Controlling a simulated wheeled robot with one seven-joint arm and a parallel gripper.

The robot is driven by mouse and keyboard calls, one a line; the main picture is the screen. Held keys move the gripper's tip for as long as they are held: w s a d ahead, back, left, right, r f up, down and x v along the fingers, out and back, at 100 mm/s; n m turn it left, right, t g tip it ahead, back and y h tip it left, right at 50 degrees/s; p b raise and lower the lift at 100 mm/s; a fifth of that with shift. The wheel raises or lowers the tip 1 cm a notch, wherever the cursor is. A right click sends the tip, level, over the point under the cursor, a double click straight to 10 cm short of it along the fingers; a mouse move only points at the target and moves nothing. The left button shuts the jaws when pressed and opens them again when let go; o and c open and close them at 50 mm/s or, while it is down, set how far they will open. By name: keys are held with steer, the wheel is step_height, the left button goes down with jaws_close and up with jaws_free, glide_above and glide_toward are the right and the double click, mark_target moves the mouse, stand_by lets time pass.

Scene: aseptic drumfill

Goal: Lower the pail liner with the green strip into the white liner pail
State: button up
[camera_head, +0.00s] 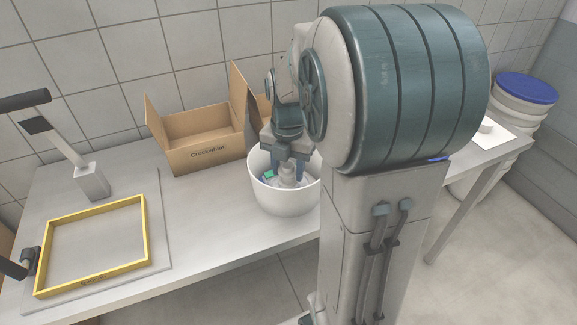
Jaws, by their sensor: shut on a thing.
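The white liner pail (284,199) stands on the table near its front edge, partly hidden on the right by my arm. My gripper (289,172) points down into the pail's mouth, with its fingers at or below the rim. It is shut on a pale, greyish pail liner (288,181), which sits inside the pail opening. A small green strip (269,174) shows at the left inside the pail, beside the fingers. The lower part of the liner and the pail's bottom are hidden.
An open cardboard box (206,152) stands behind the pail to the left. A yellow frame (148,232) lies on a grey plate at the left, by a dark-handled lever device (91,183). Pails with a blue lid (527,87) stand far right. Bare table (215,215) lies left of the pail.

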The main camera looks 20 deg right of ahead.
mark_target(288, 164)
steer(key=o, duration=1.1)
step_height(288, 164, up, 14)
steer(key=shift+f+p, duration=0.1)
steer(key=shift+p, duration=0.5)
steer(key=s+a+f+m+t+p, duration=0.1)
steer(key=s+m, duration=0.3)
steer(key=m, duration=0.5)
steer(key=s+a+f+m+t+p, duration=0.1)
steer(key=s+a+f+m, duration=0.2)
steer(key=m, duration=0.6)
steer(key=s+a+f+m+p, duration=0.1)
steer(key=s+a+m, duration=0.3)
steer(key=m, duration=0.4)
steer(key=shift+s+f+m+t, duration=0.4)
steer(key=shift+s+f, duration=0.15)
steer(key=shift+s, duration=0.25)
